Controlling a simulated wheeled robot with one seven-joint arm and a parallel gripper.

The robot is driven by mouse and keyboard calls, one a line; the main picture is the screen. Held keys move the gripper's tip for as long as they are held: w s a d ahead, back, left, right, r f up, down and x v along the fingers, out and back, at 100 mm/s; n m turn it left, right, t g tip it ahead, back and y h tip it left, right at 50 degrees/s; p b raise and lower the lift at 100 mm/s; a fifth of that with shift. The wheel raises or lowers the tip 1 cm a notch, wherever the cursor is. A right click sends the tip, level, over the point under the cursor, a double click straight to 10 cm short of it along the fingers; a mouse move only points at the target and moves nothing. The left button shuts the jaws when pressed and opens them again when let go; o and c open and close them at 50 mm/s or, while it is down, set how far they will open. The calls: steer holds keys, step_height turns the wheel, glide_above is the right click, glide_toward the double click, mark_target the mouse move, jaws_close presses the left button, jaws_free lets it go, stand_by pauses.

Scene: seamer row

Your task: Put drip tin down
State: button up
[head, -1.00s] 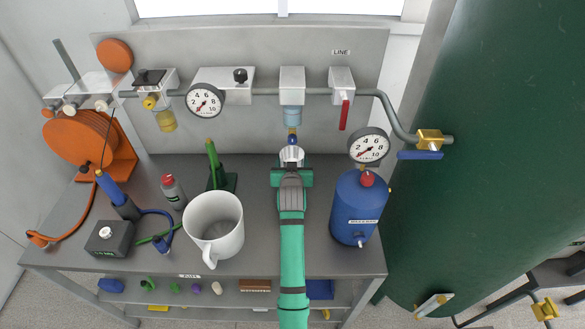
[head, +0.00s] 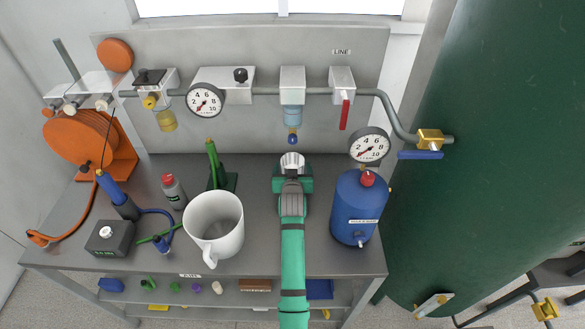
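The drip tin (head: 292,160) is a small, pale metal cup with its open top facing up. It is at the end of my green gripper (head: 292,174), in the middle of the head view. The gripper appears shut on the tin, though its wrist hides most of the fingers. The tin is below the blue-tipped drain of the clear filter bowl (head: 292,116), with a gap between them. I cannot tell whether the tin's base touches the grey bench (head: 262,250).
A blue tank (head: 358,212) with a gauge stands close on the right. A large white mug (head: 214,225) and a green upright tool (head: 217,172) stand on the left. An orange hose reel (head: 80,140) is far left. Some bench around the tin is clear.

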steer(key=shift+r, duration=0.2)
steer(key=v, duration=1.1)
steer(key=shift+s+r, duration=0.15)
steer(key=shift+s, duration=0.3)
